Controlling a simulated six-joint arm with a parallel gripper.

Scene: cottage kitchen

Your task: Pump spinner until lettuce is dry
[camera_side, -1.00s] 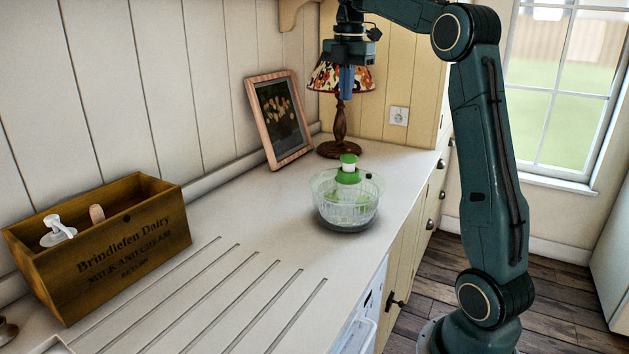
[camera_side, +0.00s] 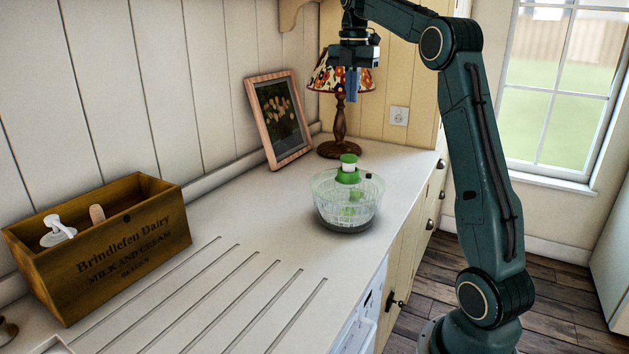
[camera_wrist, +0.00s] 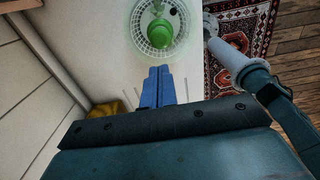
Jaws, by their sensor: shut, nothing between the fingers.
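The salad spinner (camera_side: 333,212) stands upright on the counter, a clear bowl with a green and white pump knob (camera_side: 348,170) raised on top. Green lettuce (camera_side: 354,196) shows faintly through its clear wall. My gripper (camera_side: 353,86) is above the spinner, pointing down, apart from it, with its blue fingers together and empty. In the wrist view, the spinner (camera_wrist: 134,30) is at the top, its green knob (camera_wrist: 159,32) beyond the shut blue fingertips (camera_wrist: 159,74). How wet the lettuce is cannot be told.
A wooden crate (camera_side: 150,238) with a white pump top and a wooden handle stands at the left. A lamp (camera_side: 339,125) and a leaning picture frame (camera_side: 303,150) stand behind the spinner. The counter (camera_side: 245,215) around the spinner is clear.

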